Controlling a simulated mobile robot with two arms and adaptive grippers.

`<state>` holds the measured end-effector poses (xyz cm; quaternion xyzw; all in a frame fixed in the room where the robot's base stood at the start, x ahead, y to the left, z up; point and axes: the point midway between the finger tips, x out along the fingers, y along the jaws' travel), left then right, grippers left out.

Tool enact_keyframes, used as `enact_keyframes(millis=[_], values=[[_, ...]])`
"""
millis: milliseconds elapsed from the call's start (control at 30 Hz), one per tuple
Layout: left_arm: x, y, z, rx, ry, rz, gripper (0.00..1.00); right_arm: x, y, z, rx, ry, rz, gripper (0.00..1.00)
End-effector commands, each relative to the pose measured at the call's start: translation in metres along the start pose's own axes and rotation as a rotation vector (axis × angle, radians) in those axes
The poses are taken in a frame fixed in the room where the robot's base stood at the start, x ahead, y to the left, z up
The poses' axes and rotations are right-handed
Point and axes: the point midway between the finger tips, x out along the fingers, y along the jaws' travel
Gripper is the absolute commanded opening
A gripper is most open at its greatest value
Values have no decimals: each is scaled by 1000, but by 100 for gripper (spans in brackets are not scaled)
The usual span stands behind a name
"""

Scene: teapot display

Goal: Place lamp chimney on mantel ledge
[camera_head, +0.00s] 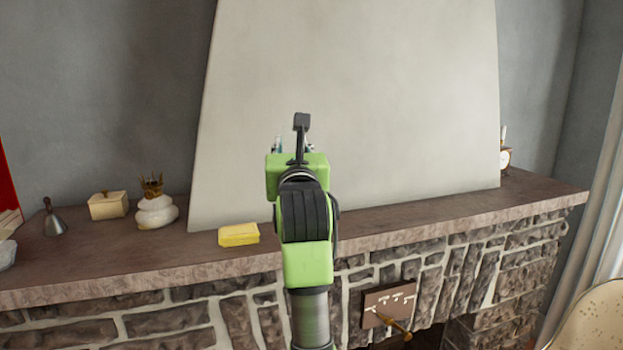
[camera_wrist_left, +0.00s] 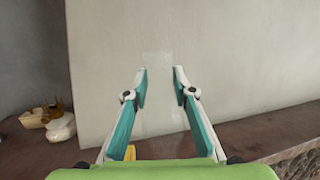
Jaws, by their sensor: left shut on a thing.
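The mantel ledge (camera_head: 420,219) is a brown slab over a stone fireplace, and it also shows in the wrist view (camera_wrist_left: 265,132). My left gripper (camera_head: 291,143) is over the ledge in front of the pale chimney breast, mostly hidden by its own green and black arm. In the wrist view its teal and white fingers (camera_wrist_left: 160,70) stand apart, shut on the lamp chimney (camera_wrist_left: 158,88). That is clear glass and shows only as a faint sheen between the fingers; its outline and lower end cannot be made out. My right gripper is not in view.
A yellow block (camera_head: 239,235) lies at the ledge's front edge, left of the arm. A white pot with a crown (camera_head: 156,210), a cream box (camera_head: 108,205) and a bell (camera_head: 53,222) stand farther left. A small clock (camera_head: 505,160) stands far right. The ledge right of the arm is mostly bare.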

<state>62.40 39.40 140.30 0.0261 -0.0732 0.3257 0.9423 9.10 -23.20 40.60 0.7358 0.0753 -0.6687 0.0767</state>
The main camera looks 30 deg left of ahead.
Motion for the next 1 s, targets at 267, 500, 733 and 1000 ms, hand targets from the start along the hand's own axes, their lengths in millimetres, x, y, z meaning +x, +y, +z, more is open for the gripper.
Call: enact_keyframes(millis=[267, 500, 733, 1000], values=[[48, -18, -50, 3, 6, 0, 0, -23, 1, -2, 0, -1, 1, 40], [62, -24, -75, -2, -1, 2, 0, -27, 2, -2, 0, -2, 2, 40], [66, -27, -102, 1, 4, 0, 0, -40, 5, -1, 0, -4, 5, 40], [64, -26, -116, -1, -2, 1, 0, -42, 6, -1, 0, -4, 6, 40]])
